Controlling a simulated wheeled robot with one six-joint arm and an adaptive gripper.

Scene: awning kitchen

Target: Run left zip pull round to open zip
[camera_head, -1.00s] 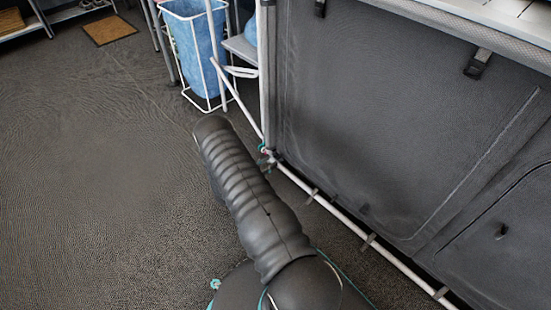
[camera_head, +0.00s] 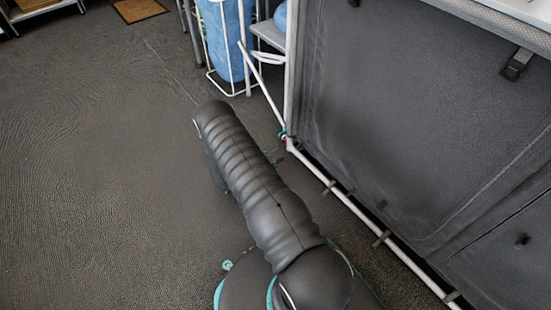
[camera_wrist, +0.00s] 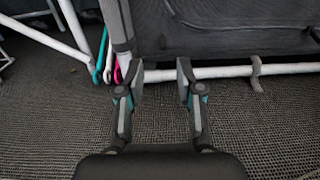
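A dark grey fabric cabinet front (camera_head: 410,120) with seamed door panels fills the right of the head view; its lower edge also shows in the wrist view (camera_wrist: 235,30). I cannot make out the left zip pull for certain. A small pink piece (camera_wrist: 118,73) and teal pieces (camera_wrist: 100,55) hang at the cabinet's lower left corner post. My gripper (camera_wrist: 161,75) is open and empty, low in front of the cabinet's bottom rail. Its left finger is close to the pink piece; I cannot tell whether they touch. In the head view my arm hides most of the gripper.
A white bottom rail (camera_head: 365,220) with grey clips runs along the cabinet's foot. A blue bin in a white wire frame (camera_head: 228,45) and a grey shelf (camera_head: 268,35) stand beyond the corner. A brown mat (camera_head: 140,10) lies far left. The carpet on the left is clear.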

